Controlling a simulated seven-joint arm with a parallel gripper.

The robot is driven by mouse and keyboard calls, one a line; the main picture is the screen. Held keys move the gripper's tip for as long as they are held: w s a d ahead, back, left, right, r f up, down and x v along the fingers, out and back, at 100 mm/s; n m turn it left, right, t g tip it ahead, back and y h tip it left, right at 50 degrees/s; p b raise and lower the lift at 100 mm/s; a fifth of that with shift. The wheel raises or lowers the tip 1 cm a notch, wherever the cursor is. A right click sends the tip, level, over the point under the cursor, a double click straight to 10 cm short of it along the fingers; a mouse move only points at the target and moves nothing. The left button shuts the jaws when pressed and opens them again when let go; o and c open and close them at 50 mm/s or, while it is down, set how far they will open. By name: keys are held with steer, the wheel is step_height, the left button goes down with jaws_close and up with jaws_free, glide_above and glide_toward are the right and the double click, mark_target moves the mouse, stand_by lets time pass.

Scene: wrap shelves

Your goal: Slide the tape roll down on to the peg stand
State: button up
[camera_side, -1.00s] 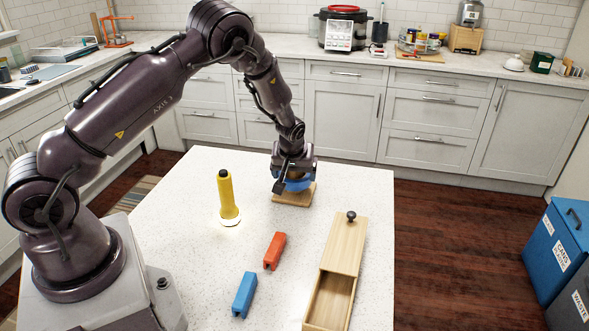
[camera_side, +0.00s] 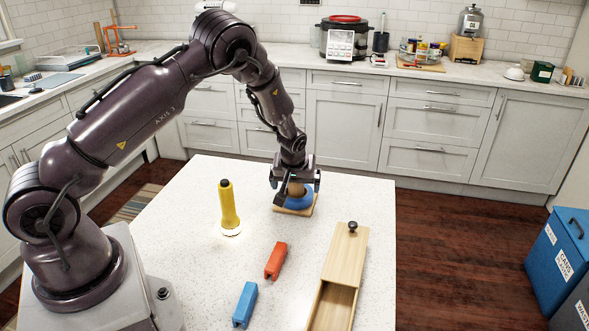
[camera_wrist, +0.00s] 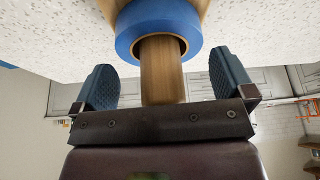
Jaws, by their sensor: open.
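The blue tape roll (camera_side: 299,200) sits low on the peg stand, around its wooden peg, close to the wooden base (camera_side: 293,211). In the wrist view the tape roll (camera_wrist: 158,27) rings the peg (camera_wrist: 162,72), whose top points toward my gripper. My gripper (camera_side: 294,190) is above the stand, pointing down. In the wrist view its two dark fingers (camera_wrist: 160,88) are apart on either side of the peg, touching neither the peg nor the roll. Whether the roll lies flat on the base is hard to tell.
A lit yellow flashlight (camera_side: 229,208) stands left of the stand. A red block (camera_side: 276,261), a blue block (camera_side: 245,304) and a wooden box with a partly slid lid (camera_side: 346,257) are on the front part of the white table (camera_side: 190,260).

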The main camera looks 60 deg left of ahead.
steer(key=v, duration=1.1)
steer(key=shift+r, duration=0.35)
steer(key=shift+s, duration=0.15)
steer(key=s+d+r+m+t+h, duration=0.1)
steer(key=s+d+r+m, duration=0.4)
steer(key=s+r, duration=0.4)
steer(key=s+d+r+m+t+h, duration=0.1)
steer(key=s+d+r+m, duration=0.4)
steer(key=s, duration=1)
steer(key=d+r+h, duration=0.1)
steer(key=d+r, duration=0.2)
steer(key=r, duration=0.2)
steer(key=shift+d+r+t+h, duration=0.2)
steer(key=shift+t+h, duration=0.1)
steer(key=shift+t, duration=0.1)
